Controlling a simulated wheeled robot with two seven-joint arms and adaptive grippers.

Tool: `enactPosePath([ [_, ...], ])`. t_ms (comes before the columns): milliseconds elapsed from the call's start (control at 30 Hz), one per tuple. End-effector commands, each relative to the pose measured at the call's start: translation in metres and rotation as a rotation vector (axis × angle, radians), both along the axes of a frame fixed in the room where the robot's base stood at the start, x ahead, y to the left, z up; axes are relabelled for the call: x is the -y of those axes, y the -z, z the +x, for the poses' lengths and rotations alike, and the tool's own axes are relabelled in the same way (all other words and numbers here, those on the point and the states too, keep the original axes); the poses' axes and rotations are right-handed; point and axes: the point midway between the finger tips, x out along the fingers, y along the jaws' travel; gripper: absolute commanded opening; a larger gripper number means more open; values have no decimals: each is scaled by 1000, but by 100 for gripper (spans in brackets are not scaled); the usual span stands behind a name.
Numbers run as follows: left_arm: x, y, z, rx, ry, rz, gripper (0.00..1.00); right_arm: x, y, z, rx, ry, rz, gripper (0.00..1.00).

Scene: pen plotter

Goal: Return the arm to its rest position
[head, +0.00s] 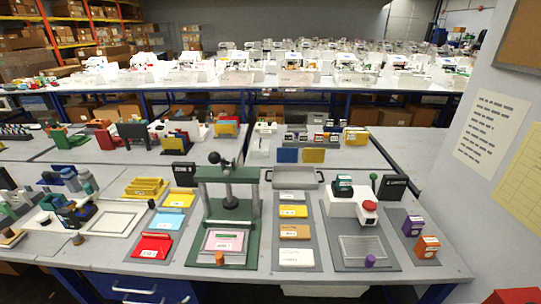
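Neither of my grippers shows in the head view, and no arm of mine can be made out. The workbench (300,278) spreads across the front. On it stands a green press-like frame (228,173) with two grey columns and a black ball on top. A pink card (224,241) lies at its base, with a small orange block (219,258) in front. To the right is a white machine (346,207) with a red knob (369,206) and a clear tray (362,248) before it.
Red (152,246), blue (173,222) and yellow (181,200) pieces lie left of the frame. A grey strip with labelled cards (294,232) lies right of it. Purple (413,226) and orange (428,246) blocks stand near the right edge. A wall (465,190) rises at right.

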Motion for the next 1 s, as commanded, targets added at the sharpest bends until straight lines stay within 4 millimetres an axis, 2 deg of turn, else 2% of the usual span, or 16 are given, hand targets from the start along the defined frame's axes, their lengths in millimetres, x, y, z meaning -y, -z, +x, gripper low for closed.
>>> enactPosePath([
  [33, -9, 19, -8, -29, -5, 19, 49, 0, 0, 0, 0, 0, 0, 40],
  [100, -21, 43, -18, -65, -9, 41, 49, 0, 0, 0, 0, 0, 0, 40],
  [400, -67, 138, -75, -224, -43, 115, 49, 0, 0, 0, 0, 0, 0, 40],
  [700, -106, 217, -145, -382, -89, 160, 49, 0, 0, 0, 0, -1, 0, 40],
  [1000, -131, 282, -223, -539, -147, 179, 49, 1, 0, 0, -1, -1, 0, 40],
])
